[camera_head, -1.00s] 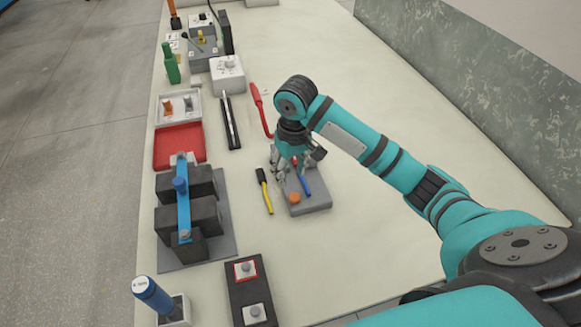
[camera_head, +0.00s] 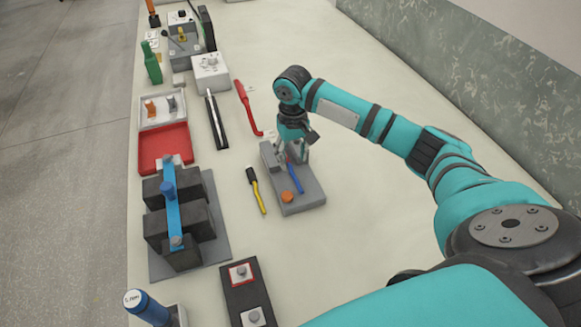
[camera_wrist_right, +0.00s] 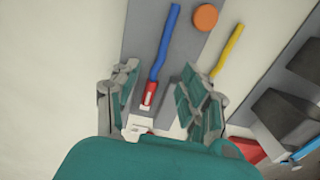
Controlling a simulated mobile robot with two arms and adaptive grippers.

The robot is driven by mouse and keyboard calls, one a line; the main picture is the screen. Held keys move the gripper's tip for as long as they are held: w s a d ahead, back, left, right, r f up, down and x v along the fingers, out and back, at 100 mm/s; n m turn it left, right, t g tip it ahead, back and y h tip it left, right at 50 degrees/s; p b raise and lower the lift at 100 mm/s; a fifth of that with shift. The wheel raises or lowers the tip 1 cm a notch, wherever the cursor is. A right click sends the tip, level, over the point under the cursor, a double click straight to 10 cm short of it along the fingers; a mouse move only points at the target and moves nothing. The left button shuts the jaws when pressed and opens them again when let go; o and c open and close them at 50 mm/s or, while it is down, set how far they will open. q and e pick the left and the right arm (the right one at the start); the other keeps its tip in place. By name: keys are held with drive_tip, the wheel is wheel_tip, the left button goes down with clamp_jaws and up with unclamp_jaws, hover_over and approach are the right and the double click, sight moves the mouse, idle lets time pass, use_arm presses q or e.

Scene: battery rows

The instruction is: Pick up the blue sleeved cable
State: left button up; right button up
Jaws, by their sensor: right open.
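The blue sleeved cable (camera_head: 295,178) lies on a grey block (camera_head: 303,200), beside an orange disc (camera_head: 287,196). In the right wrist view the cable (camera_wrist_right: 162,48) runs down to a red and white end (camera_wrist_right: 149,95), which lies between the fingers. My right gripper (camera_head: 292,155) is over the far part of the block, pointing down. In the wrist view its fingers (camera_wrist_right: 162,100) are apart, one on each side of the cable's end, with no grip on it. Whether they touch the block is hidden. My left gripper is out of view.
A yellow cable (camera_head: 258,192) lies left of the block, and a red cable (camera_head: 247,108) lies beyond it. Black batteries with a blue bar (camera_head: 173,215), a red tray (camera_head: 165,147) and a black switch box (camera_head: 246,290) stand left. The table to the right is clear.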

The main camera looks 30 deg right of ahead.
sight(293, 171)
wheel_tip(293, 171, down, 6)
drive_tip(key=shift+r+p, duration=0.15)
drive_tip(key=shift+p, duration=0.35)
clamp_jaws()
